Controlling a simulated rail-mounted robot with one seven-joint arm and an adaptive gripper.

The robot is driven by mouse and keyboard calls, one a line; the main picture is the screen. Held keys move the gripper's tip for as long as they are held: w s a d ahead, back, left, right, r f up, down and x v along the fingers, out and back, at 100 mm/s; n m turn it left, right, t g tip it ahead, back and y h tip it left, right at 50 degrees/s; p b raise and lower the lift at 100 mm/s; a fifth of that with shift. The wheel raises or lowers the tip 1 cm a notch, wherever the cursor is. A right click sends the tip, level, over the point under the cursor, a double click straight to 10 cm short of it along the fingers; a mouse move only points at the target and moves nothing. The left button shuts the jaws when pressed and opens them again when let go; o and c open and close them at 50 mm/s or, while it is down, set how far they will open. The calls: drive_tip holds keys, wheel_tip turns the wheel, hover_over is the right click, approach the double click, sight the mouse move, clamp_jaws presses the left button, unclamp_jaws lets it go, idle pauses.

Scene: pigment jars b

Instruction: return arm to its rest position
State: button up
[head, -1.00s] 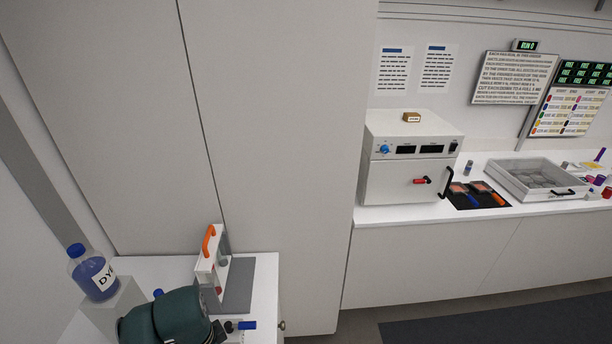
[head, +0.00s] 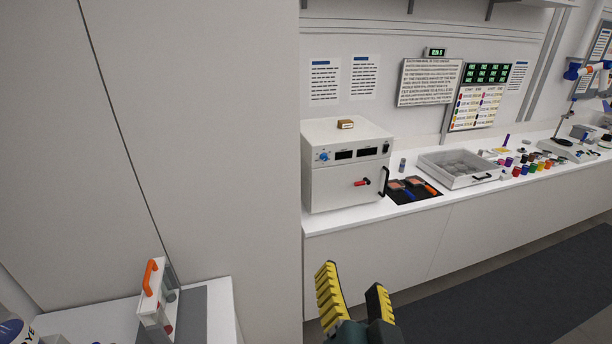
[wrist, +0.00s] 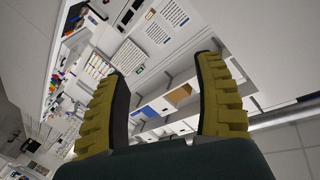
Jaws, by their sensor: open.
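My gripper (head: 354,293) is at the bottom middle of the head view, with its two yellow ridged fingers pointing up and spread apart. Nothing is between the fingers. It is in the air in front of the long white counter, apart from everything. In the wrist view my gripper (wrist: 160,105) is also open and empty, with the room seen tilted beyond the fingers.
A white oven-like box (head: 347,165) stands on the counter (head: 375,215). A grey tray (head: 458,168) and several small coloured jars (head: 525,165) lie to its right. A stand with an orange handle (head: 152,295) is at lower left. The floor mat (head: 500,270) is clear.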

drive_tip(key=s+r+n+t+p, duration=0.2)
drive_tip(key=r+p, duration=0.4)
drive_tip(key=r, duration=0.6)
drive_tip(key=s+r+n+t+p, duration=0.3)
drive_tip(key=s+r+p, duration=0.3)
drive_tip(key=r, duration=0.6)
drive_tip(key=shift+r+n+t+h, duration=0.3)
drive_tip(key=shift+r+n, duration=0.1)
drive_tip(key=shift+n, duration=0.1)
